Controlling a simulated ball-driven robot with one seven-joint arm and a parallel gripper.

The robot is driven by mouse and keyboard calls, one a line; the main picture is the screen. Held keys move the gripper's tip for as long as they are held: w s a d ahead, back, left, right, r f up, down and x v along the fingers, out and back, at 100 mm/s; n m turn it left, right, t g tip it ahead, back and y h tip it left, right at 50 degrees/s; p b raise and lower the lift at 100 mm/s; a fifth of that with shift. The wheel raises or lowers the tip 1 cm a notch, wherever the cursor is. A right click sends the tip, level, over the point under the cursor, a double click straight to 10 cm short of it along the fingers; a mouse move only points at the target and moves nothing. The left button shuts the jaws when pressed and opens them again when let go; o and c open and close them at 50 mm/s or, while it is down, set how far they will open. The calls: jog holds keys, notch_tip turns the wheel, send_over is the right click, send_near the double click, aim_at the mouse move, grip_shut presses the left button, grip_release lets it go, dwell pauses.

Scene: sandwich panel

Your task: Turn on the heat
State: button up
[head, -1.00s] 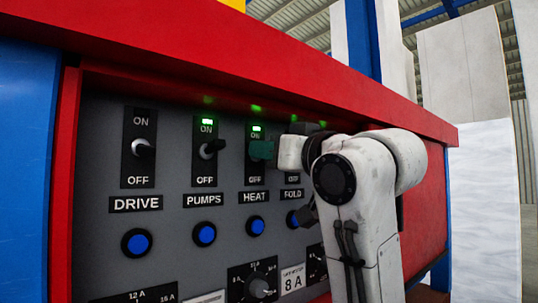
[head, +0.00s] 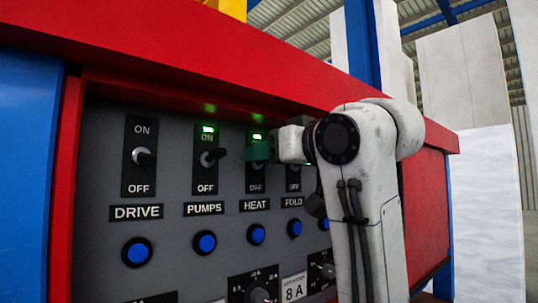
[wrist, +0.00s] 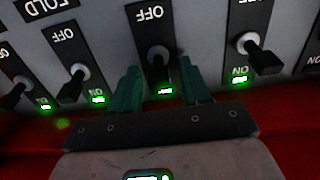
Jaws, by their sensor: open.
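The HEAT switch (wrist: 158,58) is a black lever on a black plate, above the HEAT label (head: 254,205) in the head view. Its green lamp (head: 257,136) is lit; in the upside-down wrist view the lamp (wrist: 165,91) also glows, at the ON end. My gripper (head: 257,151) has green fingers and is in front of this switch, hiding its lever in the head view. In the wrist view my gripper (wrist: 160,82) is open, with one finger on each side of the lever. Whether a finger touches the lever is unclear.
The PUMPS switch (head: 214,157) is left of HEAT, its lamp lit. The DRIVE switch (head: 145,157) shows no lit lamp. The FOLD switch (wrist: 78,72) is close on the other side, lit. Blue buttons (head: 205,242) sit below. A red ledge (head: 200,70) overhangs the panel.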

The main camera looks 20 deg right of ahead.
jog(key=shift+s, duration=0.1)
jog(key=b+v, duration=0.4)
jog(key=v, duration=0.6)
jog(key=shift+s+d, duration=0.15)
jog(key=shift+s, duration=0.1)
jog(key=shift+s, duration=0.1)
